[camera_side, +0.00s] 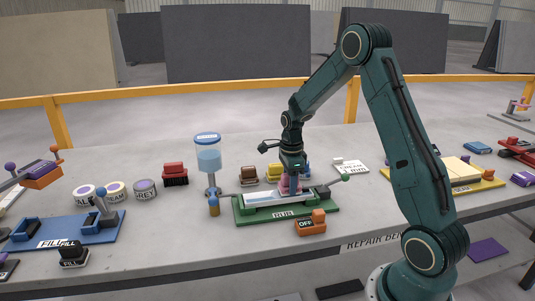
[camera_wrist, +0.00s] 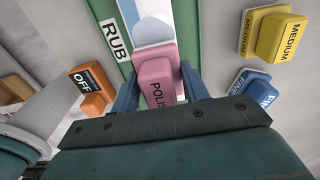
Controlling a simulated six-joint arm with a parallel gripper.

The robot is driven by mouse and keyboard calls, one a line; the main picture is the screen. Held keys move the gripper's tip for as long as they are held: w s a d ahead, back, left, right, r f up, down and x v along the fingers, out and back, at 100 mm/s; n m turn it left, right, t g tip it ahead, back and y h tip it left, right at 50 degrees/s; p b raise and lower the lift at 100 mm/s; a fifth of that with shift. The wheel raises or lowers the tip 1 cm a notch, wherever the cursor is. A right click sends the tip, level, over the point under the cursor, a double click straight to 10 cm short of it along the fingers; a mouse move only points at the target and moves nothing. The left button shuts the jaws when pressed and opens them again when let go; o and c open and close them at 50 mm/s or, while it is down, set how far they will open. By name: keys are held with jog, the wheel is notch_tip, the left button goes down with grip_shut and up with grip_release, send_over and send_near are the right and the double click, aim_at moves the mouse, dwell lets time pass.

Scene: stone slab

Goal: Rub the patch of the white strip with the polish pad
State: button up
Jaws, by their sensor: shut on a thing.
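My gripper (camera_side: 290,176) is shut on the pink polish pad (camera_wrist: 157,75), with its blue fingers on either side in the wrist view. The pad is labelled, with "POLIS" readable. In the side view the pad (camera_side: 288,187) is low over the white strip (camera_side: 262,198), on or just above it; I cannot tell whether it touches. The strip lies in a green holder (camera_side: 247,213) marked RUB in the wrist view. The strip (camera_wrist: 150,8) runs beyond the pad there, with a pale rounded patch (camera_wrist: 154,30) partly hidden by the pad.
An orange OFF block (camera_wrist: 90,88) sits left of the holder in the wrist view. A yellow MEDIUM block (camera_wrist: 272,35) and a blue FINE block (camera_wrist: 254,90) are right. A blue dispenser (camera_side: 208,160) stands left of the holder in the side view.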

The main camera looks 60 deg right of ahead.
aim_at(279, 194)
jog(key=shift+f, duration=0.3)
jog(key=shift+w+a+r, duration=0.1)
jog(key=shift+w+a, duration=1.15)
jog(key=shift+a, duration=0.05)
jog(key=shift+w+a, duration=0.1)
jog(key=shift+w+a, duration=1.2)
jog(key=shift+s+f, duration=0.1)
jog(key=shift+f, duration=0.1)
jog(key=shift+s+d+r, duration=0.15)
jog(key=shift+s+d, duration=1.1)
jog(key=shift+d, duration=0.05)
